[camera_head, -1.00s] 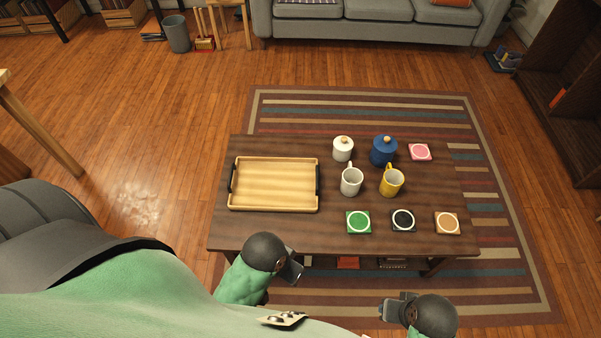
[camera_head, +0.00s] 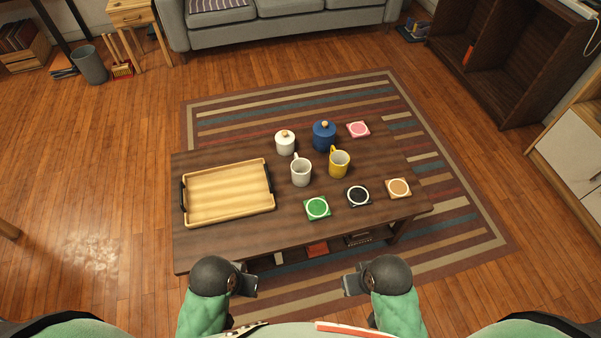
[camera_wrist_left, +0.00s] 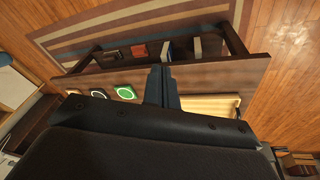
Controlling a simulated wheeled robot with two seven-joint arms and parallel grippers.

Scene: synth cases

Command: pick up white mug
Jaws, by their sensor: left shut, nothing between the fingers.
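The white mug (camera_head: 301,174) stands upright near the middle of the dark wooden table (camera_head: 240,236), its handle toward the back. A yellow mug (camera_head: 339,164) stands just right of it, apart. My left gripper (camera_head: 251,283) is in front of the table's front edge, well short of the mug. In the left wrist view its fingers (camera_wrist_left: 162,72) are together with nothing between them. My right gripper (camera_head: 348,284) is also in front of the table, facing the left one; its finger gap is too small to make out. The white mug does not show in the left wrist view.
A white lidded jar (camera_head: 285,144) and a blue lidded jar (camera_head: 324,137) stand behind the mugs. A wooden tray (camera_head: 226,216) lies left. Green (camera_head: 317,208), black (camera_head: 358,196), tan (camera_head: 398,188) and pink (camera_head: 358,129) coasters lie around the right side.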

